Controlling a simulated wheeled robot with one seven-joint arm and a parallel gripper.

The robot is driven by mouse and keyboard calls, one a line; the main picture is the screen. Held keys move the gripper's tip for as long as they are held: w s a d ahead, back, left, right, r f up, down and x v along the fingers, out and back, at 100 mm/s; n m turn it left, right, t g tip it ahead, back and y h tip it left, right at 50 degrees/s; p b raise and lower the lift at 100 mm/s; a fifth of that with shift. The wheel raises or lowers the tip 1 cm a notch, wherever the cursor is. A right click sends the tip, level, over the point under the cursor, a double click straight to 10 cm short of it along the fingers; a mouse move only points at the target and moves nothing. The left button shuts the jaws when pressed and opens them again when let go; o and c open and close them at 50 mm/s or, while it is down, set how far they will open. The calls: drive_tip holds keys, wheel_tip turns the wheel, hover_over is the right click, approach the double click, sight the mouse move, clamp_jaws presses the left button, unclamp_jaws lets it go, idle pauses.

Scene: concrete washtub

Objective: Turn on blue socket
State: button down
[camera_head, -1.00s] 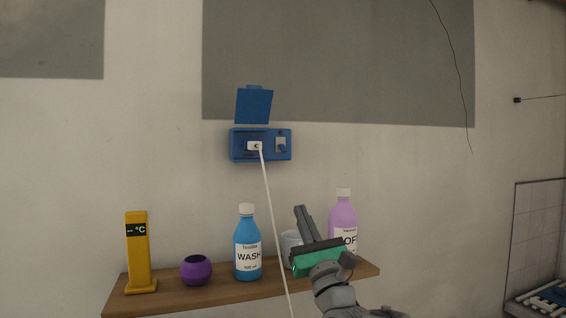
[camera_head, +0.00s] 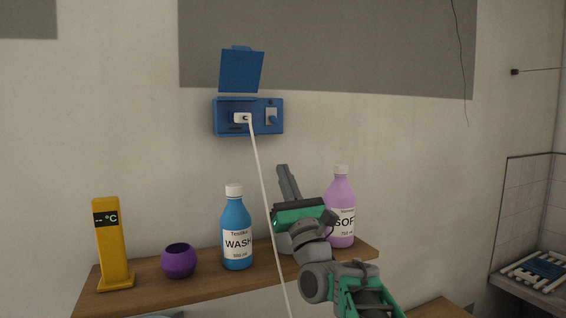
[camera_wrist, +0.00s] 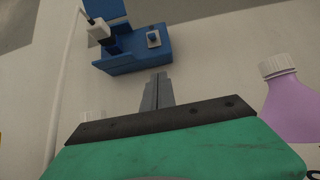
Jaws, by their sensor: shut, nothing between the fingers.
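The blue socket (camera_head: 228,128) is mounted on the wall with its lid (camera_head: 241,71) raised. A white plug (camera_head: 242,118) with a white cord sits in its left part. A switch (camera_head: 271,118) on a pale plate is on its right part. The socket also shows at the top of the wrist view (camera_wrist: 128,62), with the switch (camera_wrist: 153,38) at its right. My gripper (camera_head: 281,168) is shut and empty, below and slightly right of the socket, apart from it. In the wrist view its closed fingers (camera_wrist: 160,78) point up toward the socket's lower edge.
A wooden shelf (camera_head: 205,287) below holds a yellow thermometer (camera_head: 111,245), a purple pot (camera_head: 178,261), a blue WASH bottle (camera_head: 237,230) and a lilac SOFT bottle (camera_head: 340,205). A pale cup behind my gripper is mostly hidden. The cord hangs just left of my gripper.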

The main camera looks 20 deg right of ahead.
sight(274, 120)
drive_tip(key=w+r+p, duration=0.4)
drive_tip(key=r, duration=0.4)
drive_tip(key=shift+r, duration=0.3)
